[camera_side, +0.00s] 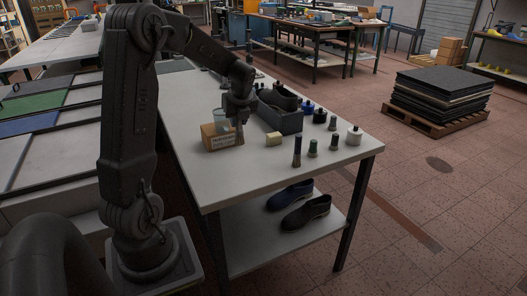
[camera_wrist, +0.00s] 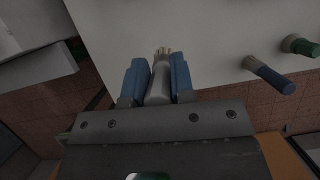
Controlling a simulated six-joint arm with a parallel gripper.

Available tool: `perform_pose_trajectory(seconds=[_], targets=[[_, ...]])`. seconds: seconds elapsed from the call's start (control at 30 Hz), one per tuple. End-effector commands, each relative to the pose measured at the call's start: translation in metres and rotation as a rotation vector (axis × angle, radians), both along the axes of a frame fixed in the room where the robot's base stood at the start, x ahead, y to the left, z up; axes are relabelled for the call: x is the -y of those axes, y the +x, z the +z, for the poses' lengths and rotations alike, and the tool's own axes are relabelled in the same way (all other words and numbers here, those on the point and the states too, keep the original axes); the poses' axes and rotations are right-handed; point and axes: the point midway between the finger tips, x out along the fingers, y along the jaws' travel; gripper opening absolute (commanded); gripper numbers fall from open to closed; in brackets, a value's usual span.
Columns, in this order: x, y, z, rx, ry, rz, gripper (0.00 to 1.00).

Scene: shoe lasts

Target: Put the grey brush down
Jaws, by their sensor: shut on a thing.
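My gripper (camera_wrist: 157,80) is shut on the grey brush (camera_wrist: 160,82), which sits between its two blue fingers with pale bristles pointing away from the palm. In the side view my gripper (camera_side: 238,118) is over the white table (camera_side: 198,158), close to a cardboard box (camera_side: 221,138). The grey brush is small and dim there, and I cannot tell whether it touches anything. A blue-handled brush (camera_side: 297,152) stands near the table's front edge, and it also shows in the wrist view (camera_wrist: 268,75). A green-handled brush (camera_side: 312,148) stands to its right.
A grey bin (camera_side: 283,120) holding dark shapes stands behind a cream block (camera_side: 274,139). A white jar (camera_side: 354,136) and several small bottles and brushes crowd the right side. Dark shoes (camera_side: 306,212) lie on the lower shelf. The front left of the tabletop is bare.

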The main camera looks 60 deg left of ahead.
Motion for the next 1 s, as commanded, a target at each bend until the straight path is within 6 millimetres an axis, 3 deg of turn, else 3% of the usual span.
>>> perform_pose_trajectory(seconds=[0.2,0.4,0.57,0.83,1.0], targets=[[0.024,0.044,-0.03,-0.002,-0.001,-0.006,0.0],[0.036,0.069,-0.047,-0.001,0.001,-0.002,0.0],[0.039,0.074,-0.053,0.0,0.001,0.002,0.0],[0.039,0.073,-0.087,-0.001,0.0,0.002,0.0],[0.039,0.073,-0.09,0.002,0.002,0.001,0.0]])
